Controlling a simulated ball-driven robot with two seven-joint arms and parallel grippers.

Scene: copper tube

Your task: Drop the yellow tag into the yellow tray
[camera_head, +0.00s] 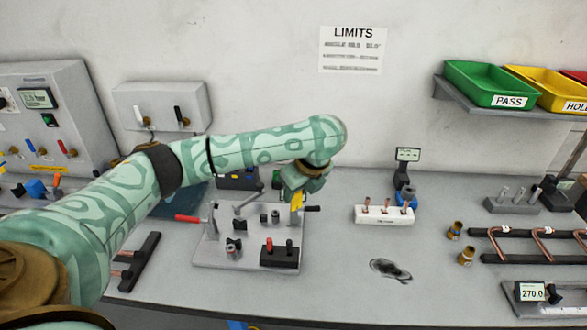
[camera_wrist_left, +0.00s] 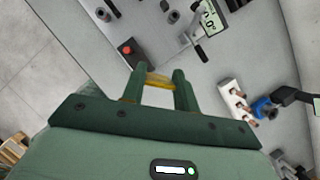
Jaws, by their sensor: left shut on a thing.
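My left gripper (camera_head: 299,196) hangs over the grey fixture plate in the head view. It is shut on the yellow tag (camera_head: 297,201), which shows as a small yellow piece below the fingers. In the left wrist view the tag (camera_wrist_left: 160,80) lies between the two green fingers of the left gripper (camera_wrist_left: 161,76). The yellow tray (camera_head: 551,85), labelled HOLD and partly cut off by the picture's edge, stands on the wall shelf at the upper right, well away from the gripper. My right gripper is not in view.
A green PASS tray (camera_head: 487,84) stands left of the yellow one on the shelf (camera_head: 470,100). Below are a white block with copper tubes (camera_head: 384,215), a black rack (camera_head: 530,258) and brass fittings. The fixture plate (camera_head: 215,255) carries clamps and pins.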

